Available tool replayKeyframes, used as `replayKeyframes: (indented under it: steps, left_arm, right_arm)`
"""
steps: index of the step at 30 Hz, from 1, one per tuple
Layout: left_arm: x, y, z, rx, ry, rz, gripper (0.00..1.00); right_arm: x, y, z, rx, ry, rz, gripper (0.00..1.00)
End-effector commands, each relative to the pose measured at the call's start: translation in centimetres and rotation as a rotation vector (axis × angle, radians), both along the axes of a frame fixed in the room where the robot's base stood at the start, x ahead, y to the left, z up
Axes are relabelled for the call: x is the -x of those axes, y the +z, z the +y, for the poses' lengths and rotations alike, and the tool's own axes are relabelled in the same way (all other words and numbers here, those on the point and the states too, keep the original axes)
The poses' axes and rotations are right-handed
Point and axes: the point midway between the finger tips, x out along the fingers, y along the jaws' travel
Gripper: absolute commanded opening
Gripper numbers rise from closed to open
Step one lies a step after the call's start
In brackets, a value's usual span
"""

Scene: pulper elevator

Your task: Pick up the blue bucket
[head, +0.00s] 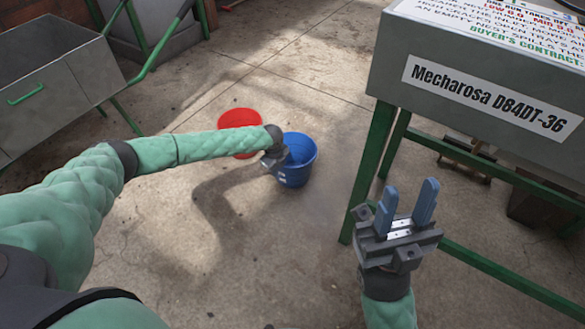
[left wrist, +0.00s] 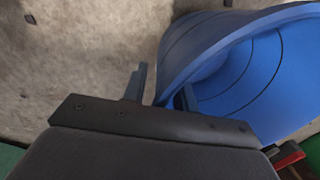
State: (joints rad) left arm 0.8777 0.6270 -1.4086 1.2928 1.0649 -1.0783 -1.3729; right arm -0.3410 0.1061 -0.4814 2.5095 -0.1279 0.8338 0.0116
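The blue bucket (head: 297,174) stands upright on the concrete floor near the middle of the head view. My left gripper (head: 284,158) is at the bucket's left rim, its fingers largely hidden by the wrist. In the left wrist view, the bucket (left wrist: 245,75) fills the right side. There, my left gripper (left wrist: 163,92) has its fingers spread on either side of the bucket wall, one outside and one inside. A gap shows between the outer finger and the wall. My right gripper (head: 407,207) is open and empty, right of the bucket, with its fingers pointing away.
A red bucket (head: 240,120) stands just behind and left of the blue one, partly covered by my left arm. A grey Mecharosa machine (head: 450,70) on green legs (head: 375,150) stands at right. A grey bin (head: 60,80) is at left. Floor in front of the blue bucket is clear.

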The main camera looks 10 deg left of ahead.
Motion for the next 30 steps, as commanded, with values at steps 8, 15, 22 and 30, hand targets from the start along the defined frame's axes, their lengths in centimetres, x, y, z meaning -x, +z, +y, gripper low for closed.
replayKeyframes:
  steps: [8,15,22,30]
  left_arm:
    - [-0.03,0.05,-0.03,0.001,0.0,-0.001,0.14]
    - [-0.02,0.03,-0.04,0.0,0.0,0.0,0.0]
    - [-0.01,0.02,-0.04,0.0,0.0,0.0,0.0]
    - [0.0,0.02,-0.04,0.0,0.0,0.0,0.0]
  right_arm:
    - [-0.05,0.11,-0.12,0.001,-0.003,-0.002,0.36]
    - [-0.05,0.21,-0.05,0.0,0.0,-0.005,0.36]
    - [-0.01,0.15,0.0,0.0,0.0,-0.002,0.36]
    - [0.01,0.1,0.0,0.001,0.001,-0.002,0.36]
